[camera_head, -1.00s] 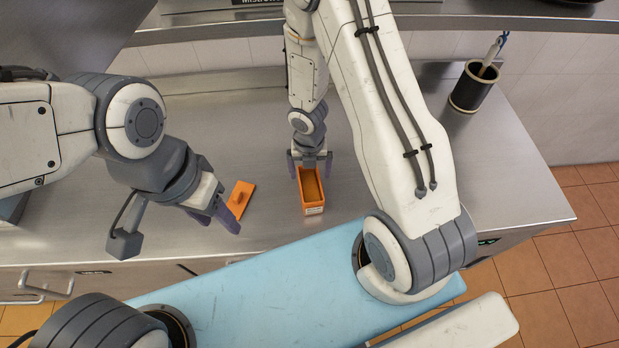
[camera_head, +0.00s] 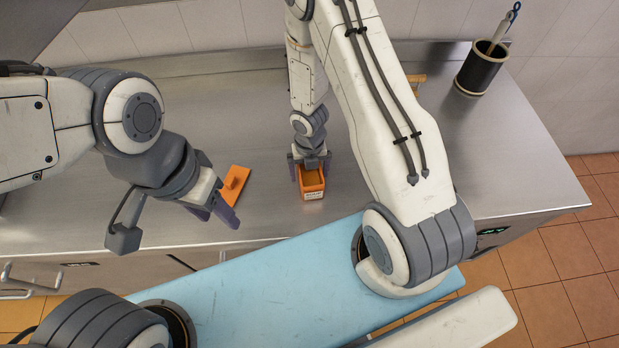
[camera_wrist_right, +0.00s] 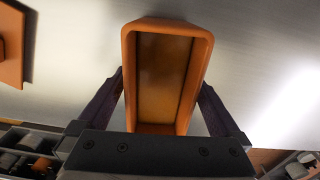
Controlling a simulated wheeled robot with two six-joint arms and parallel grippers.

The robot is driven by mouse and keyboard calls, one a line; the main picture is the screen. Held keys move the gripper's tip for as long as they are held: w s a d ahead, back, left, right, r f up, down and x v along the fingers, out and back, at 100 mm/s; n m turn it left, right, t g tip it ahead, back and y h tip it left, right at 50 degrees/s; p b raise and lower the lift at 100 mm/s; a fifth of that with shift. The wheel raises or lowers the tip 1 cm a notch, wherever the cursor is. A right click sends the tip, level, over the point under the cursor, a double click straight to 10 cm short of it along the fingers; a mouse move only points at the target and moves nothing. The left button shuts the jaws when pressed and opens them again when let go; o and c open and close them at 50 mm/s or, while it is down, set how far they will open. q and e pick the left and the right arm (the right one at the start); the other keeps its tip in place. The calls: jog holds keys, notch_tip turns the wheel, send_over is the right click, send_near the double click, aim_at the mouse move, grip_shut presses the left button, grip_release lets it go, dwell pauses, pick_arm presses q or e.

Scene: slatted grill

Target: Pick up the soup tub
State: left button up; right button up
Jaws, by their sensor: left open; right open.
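The soup tub (camera_head: 314,187) is an open orange rectangular container with a pale label on its near side, standing upright on the steel counter. Its inside, a darker amber-brown, shows in the right wrist view (camera_wrist_right: 163,80). My right gripper (camera_head: 310,168) is open at the tub's far end, with one finger on each side of it. In the right wrist view its fingers (camera_wrist_right: 160,105) flank the tub's walls; I cannot tell whether they touch. My left gripper (camera_head: 220,208) is open and empty, left of the tub, beside the orange lid (camera_head: 233,184) with a knob.
The steel counter (camera_head: 265,218) is clear around the tub and lid. A black cylindrical holder (camera_head: 482,70) with a utensil stands at the back right. My right arm hides part of the counter and of an orange-brown object (camera_head: 416,80) behind it.

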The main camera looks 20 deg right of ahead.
aim_at(310, 180)
pick_arm(q)
jog(key=shift+f+b, duration=0.4)
jog(key=shift+f, duration=0.45)
pick_arm(e)
jog(key=shift+f, duration=0.8)
grip_shut()
jog(key=shift+r, duration=0.1)
pick_arm(q)
jog(key=shift+r, duration=0.15)
notch_tip(310, 180, up, 10)
jog(key=p, duration=1)
pick_arm(e)
notch_tip(310, 180, up, 10)
pick_arm(q)
jog(key=shift+f, duration=0.2)
